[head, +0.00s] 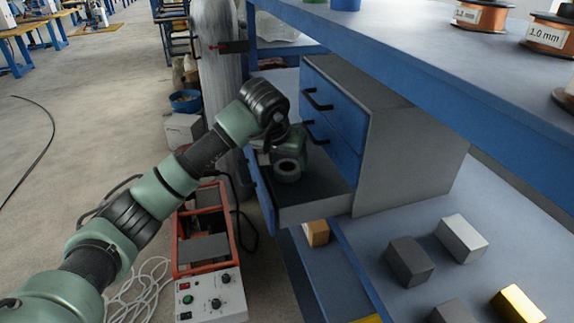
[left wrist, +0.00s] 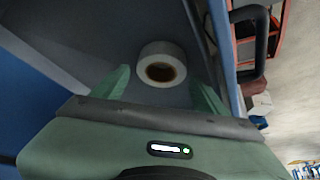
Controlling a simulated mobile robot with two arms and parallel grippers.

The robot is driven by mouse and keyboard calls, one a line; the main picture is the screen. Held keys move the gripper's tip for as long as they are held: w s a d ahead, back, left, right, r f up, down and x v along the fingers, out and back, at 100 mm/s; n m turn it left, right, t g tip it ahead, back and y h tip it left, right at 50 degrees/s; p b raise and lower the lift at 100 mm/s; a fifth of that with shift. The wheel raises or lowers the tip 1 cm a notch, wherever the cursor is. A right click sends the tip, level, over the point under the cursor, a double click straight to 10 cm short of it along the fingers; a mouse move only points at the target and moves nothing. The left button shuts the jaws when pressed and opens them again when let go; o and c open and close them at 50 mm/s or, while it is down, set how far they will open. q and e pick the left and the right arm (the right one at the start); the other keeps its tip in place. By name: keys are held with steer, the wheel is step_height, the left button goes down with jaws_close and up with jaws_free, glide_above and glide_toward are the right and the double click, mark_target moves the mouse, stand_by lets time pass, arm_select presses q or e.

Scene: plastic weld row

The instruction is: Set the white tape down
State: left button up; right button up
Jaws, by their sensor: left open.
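The white tape (left wrist: 163,47), a roll with a brown core, lies in the open drawer (left wrist: 105,45). In the head view the tape (head: 288,177) sits near the drawer's left end. My left gripper (head: 279,155) reaches into the drawer (head: 318,206) at the tape. In the left wrist view the fingers of my left gripper (left wrist: 160,80) are spread wide, one on each side of the tape, with gaps between them and it. Part of the tape is hidden by the gripper in the head view. My right gripper is not in view.
The drawer belongs to a grey and blue cabinet (head: 408,150) under a blue shelf (head: 440,62). Several blocks, among them a dark one (head: 409,262), lie on the lower surface. An orange-framed machine (head: 204,235) stands on the floor below my left arm.

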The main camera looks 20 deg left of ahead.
arm_select(q)
steer(key=v, duration=0.9)
steer(key=shift+b, duration=0.45)
